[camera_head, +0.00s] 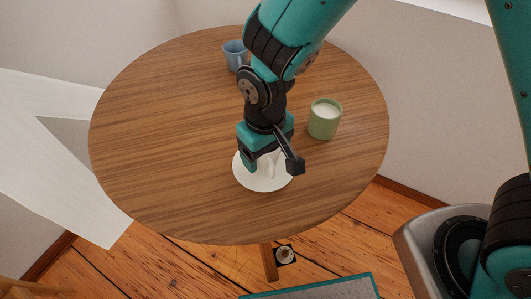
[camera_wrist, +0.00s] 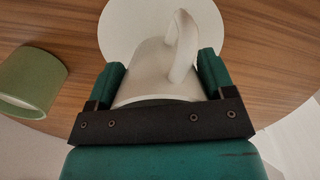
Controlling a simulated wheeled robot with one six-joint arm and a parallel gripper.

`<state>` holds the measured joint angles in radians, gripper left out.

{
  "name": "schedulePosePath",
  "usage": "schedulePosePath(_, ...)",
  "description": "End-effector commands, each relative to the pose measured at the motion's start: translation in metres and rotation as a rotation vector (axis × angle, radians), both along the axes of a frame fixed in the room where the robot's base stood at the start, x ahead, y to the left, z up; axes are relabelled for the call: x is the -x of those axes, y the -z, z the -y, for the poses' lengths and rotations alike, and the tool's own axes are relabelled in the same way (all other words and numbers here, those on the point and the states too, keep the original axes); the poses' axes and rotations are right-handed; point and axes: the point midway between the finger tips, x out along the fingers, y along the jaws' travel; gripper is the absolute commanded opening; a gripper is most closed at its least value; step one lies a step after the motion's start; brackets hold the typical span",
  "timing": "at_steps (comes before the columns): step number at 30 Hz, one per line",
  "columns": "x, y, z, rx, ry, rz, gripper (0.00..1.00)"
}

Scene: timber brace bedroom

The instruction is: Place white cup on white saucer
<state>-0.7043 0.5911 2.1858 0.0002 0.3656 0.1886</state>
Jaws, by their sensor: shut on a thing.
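The white cup (camera_wrist: 147,72) is between the two teal fingers of my gripper (camera_wrist: 160,76) in the wrist view, with its handle (camera_wrist: 184,48) standing out toward the upper right. My gripper (camera_head: 263,163) is shut on the cup. In the head view the cup (camera_head: 270,166) is mostly hidden by my gripper. The white saucer (camera_head: 263,185) lies flat on the table beneath the cup and gripper in that view. In the wrist view the saucer (camera_wrist: 128,25) shows beyond the cup, partly covered by it. I cannot tell whether cup and saucer touch.
The round wooden table (camera_head: 160,130) is clear on its left side. A green cup with white contents (camera_head: 323,120) stands right of the saucer and shows at the left of the wrist view (camera_wrist: 30,80). A blue cup (camera_head: 235,57) stands near the back edge.

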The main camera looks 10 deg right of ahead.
Motion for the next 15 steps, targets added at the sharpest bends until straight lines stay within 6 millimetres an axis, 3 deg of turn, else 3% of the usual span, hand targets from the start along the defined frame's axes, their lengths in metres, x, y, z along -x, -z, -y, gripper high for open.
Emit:
schedulePosePath(3,-0.0001,0.0104,-0.0002,0.0,0.0,0.001,0.48)
schedulePosePath(14,-0.0002,0.0144,-0.0002,0.0,0.0,0.001,0.48)
schedulePosePath(15,-0.0001,0.0142,-0.0002,0.0,0.0,0.001,0.8)
